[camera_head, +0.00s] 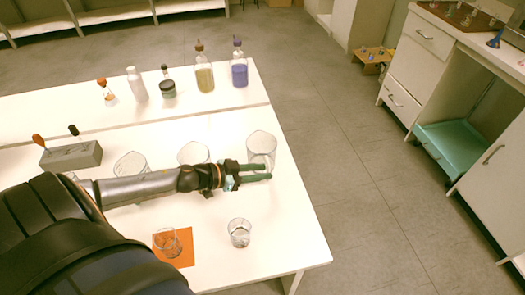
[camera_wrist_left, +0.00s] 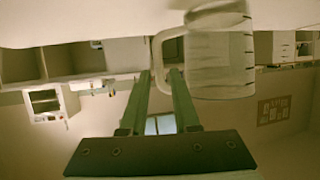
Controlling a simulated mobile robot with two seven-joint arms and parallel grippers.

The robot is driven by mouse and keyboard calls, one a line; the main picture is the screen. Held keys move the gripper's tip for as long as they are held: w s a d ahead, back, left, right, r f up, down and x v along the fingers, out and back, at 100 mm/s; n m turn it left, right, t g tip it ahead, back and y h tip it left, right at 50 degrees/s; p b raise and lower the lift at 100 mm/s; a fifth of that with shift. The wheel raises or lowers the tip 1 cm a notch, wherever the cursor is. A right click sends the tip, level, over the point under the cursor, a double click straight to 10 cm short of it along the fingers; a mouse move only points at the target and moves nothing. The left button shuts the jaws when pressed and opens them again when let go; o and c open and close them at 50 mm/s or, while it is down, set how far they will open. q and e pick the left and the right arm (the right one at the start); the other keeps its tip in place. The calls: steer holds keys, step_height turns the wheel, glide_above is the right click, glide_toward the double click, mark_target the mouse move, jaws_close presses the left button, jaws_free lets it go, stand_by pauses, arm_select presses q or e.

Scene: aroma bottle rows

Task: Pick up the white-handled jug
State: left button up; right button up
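The clear jug (camera_head: 262,144) stands on the white table near its right edge. In the left wrist view the jug (camera_wrist_left: 220,62) appears upside down with measuring marks, and its pale handle (camera_wrist_left: 157,48) lies at the fingertips. My left gripper (camera_head: 269,171) reaches across the table from the left, just in front of the jug. In the left wrist view its two green fingers (camera_wrist_left: 160,72) are apart, with the handle's lower part close to or between their tips. Whether they touch it cannot be told. My right gripper is not in view.
Two clear beakers (camera_head: 193,152) (camera_head: 130,165) stand left of the jug. A glass (camera_head: 240,233) and an orange mat (camera_head: 184,258) with a small beaker (camera_head: 165,243) are in front. Several bottles (camera_head: 204,77) line the back. A grey block (camera_head: 72,155) holds droppers.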

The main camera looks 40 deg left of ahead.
arm_select(q)
steer(key=shift+x, duration=2.85)
jaws_close()
steer(key=shift+r, duration=0.1)
